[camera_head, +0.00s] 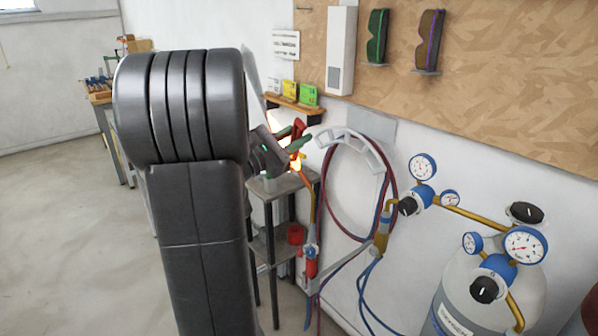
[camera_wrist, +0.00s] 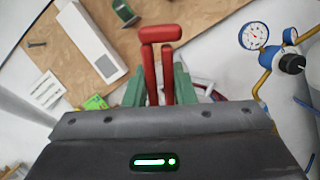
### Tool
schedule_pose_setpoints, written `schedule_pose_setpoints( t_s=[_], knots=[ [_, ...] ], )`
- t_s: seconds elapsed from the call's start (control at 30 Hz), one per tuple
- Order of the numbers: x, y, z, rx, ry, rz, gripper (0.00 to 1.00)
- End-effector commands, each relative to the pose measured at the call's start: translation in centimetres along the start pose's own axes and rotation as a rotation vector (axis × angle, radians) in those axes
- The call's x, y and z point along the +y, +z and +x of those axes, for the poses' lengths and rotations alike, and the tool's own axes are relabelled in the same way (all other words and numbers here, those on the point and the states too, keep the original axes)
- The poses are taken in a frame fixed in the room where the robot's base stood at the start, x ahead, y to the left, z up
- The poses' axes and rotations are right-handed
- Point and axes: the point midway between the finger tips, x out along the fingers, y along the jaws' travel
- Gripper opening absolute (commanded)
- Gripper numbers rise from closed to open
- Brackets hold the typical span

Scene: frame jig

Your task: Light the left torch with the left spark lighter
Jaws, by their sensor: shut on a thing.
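My gripper (camera_head: 293,139) has green fingers and is shut on the red spark lighter (camera_head: 297,130). In the wrist view the lighter (camera_wrist: 160,35) stands out between the fingers of my gripper (camera_wrist: 160,88), with its red crosspiece at the far end. A torch (camera_head: 311,262) with a red and blue body and a thin brass tube stands upright below my gripper. A bright orange-yellow glow, like a flame, shows at its tip, right beside the lighter. My arm and the gripper partly hide the tip, so I cannot tell whether they touch. The torch cannot be made out in the wrist view.
A dark shelf stand (camera_head: 270,240) is behind the torch, with a red round item (camera_head: 295,234) on its lower shelf. Coiled hoses (camera_head: 326,190) hang on the wall. Gauges (camera_head: 422,167) and a gas cylinder (camera_head: 465,300) stand at the right. The floor at left is clear.

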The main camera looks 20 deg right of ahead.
Motion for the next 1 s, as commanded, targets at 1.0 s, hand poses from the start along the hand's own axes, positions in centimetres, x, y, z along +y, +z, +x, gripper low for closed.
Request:
schedule_pose_setpoints(
  t_s=[1.0],
  knots=[
    [-1.2,3.1,-12.7,0.000,0.001,0.000,0.00]
  ],
)
